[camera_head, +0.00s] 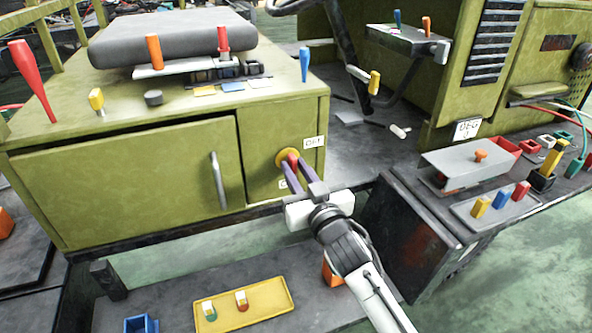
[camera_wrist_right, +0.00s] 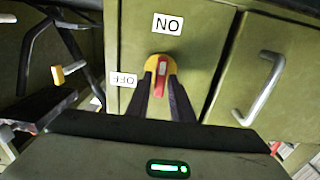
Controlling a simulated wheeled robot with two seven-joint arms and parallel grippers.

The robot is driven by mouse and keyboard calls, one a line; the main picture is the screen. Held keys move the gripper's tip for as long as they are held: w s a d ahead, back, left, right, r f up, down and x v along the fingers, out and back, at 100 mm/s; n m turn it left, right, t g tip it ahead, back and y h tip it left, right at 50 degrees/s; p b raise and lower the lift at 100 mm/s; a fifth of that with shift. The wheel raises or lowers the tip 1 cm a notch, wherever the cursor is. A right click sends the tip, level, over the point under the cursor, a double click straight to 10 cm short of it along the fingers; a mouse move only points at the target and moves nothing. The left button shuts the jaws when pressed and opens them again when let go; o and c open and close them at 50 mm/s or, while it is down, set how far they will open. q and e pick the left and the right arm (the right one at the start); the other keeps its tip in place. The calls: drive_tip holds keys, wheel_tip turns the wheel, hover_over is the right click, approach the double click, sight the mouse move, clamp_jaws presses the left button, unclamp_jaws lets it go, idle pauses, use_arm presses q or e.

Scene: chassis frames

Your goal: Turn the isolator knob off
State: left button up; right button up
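The isolator knob (camera_head: 290,158) is a yellow disc with a red handle, on the right part of the green cabinet's front. It also shows in the right wrist view (camera_wrist_right: 161,68), its red handle in line with the ON label (camera_wrist_right: 168,24). The OFF label (camera_head: 315,142) is right of the knob in the head view. My right gripper (camera_head: 293,166) is at the knob, one finger on each side of the red handle. The fingers stand apart; whether they touch the handle is hard to tell. My left gripper is not in view.
A cabinet door handle (camera_head: 217,180) is left of the knob. A dark bench (camera_head: 165,300) with a yellow tray (camera_head: 262,313) lies below. Colored tools stand on the cabinet top (camera_head: 125,120).

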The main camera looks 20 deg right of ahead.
clamp_jaws()
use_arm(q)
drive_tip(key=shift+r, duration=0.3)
use_arm(e)
drive_tip(key=shift+n, duration=0.3)
drive_tip(key=shift+n+p, duration=0.5)
drive_tip(key=n+p, duration=0.1)
drive_tip(key=n, duration=0.3)
drive_tip(key=shift+a+p, duration=0.15)
drive_tip(key=shift+p, duration=0.2)
drive_tip(key=shift+n, duration=1.1)
drive_tip(key=n+p, duration=0.1)
drive_tip(key=n, duration=0.2)
drive_tip(key=shift+a+f+n, duration=0.1)
drive_tip(key=shift+f+n, duration=0.05)
drive_tip(key=shift+n, duration=0.15)
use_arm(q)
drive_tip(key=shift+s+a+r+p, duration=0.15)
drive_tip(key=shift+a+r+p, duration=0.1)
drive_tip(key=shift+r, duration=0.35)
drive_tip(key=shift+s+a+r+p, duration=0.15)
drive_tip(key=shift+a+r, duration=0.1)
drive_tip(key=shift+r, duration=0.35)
use_arm(e)
drive_tip(key=n, duration=0.6)
drive_tip(key=shift+f, duration=0.2)
drive_tip(key=shift+n, duration=0.4)
